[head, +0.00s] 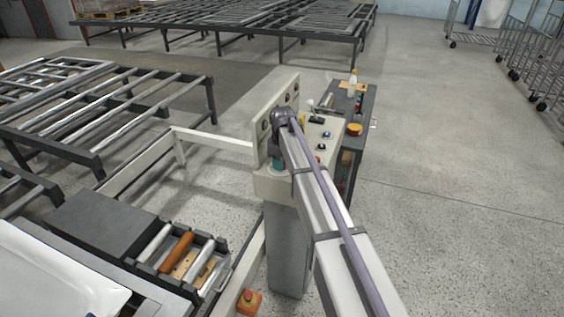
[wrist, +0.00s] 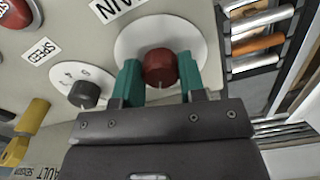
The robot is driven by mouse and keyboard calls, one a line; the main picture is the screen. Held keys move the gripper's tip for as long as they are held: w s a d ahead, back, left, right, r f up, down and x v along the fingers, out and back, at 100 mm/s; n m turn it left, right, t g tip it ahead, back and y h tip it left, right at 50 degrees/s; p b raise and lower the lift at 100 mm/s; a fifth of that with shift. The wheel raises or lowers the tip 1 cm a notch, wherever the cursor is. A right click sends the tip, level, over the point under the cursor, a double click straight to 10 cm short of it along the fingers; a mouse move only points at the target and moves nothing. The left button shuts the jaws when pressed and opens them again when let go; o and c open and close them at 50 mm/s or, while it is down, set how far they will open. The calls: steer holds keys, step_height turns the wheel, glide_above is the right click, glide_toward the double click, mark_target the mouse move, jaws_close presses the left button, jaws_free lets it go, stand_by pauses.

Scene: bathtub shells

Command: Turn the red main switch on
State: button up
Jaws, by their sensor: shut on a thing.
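The red main switch (wrist: 160,66) is a round red knob on a pale round plate (wrist: 128,36) in the wrist view. A label partly reading "MAIN" (wrist: 112,6) sits beside the plate. My gripper (wrist: 160,78) has teal fingers on either side of the knob and is shut on it. A light mark shows on the knob's near edge. In the head view, my gripper (head: 278,163) is at the cream control console (head: 290,186), and my arm hides the switch there.
A black speed knob (wrist: 84,95) and a yellow part (wrist: 30,118) are left of the switch. A dark cart (head: 357,100) with bottles and tools stands behind the console. A roller tray (head: 225,272) and conveyor frames are to the left.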

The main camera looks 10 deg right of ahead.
steer(key=m, duration=0.6)
steer(key=shift+a+m, duration=0.1)
steer(key=shift+m, duration=0.2)
steer(key=m, duration=0.6)
steer(key=shift+a, duration=0.1)
stand_by(0.3)
steer(key=o, duration=0.9)
step_height(320, 180, up, 11)
steer(key=p, duration=1)
steer(key=shift+f+p, duration=0.1)
steer(key=shift+p, duration=0.3)
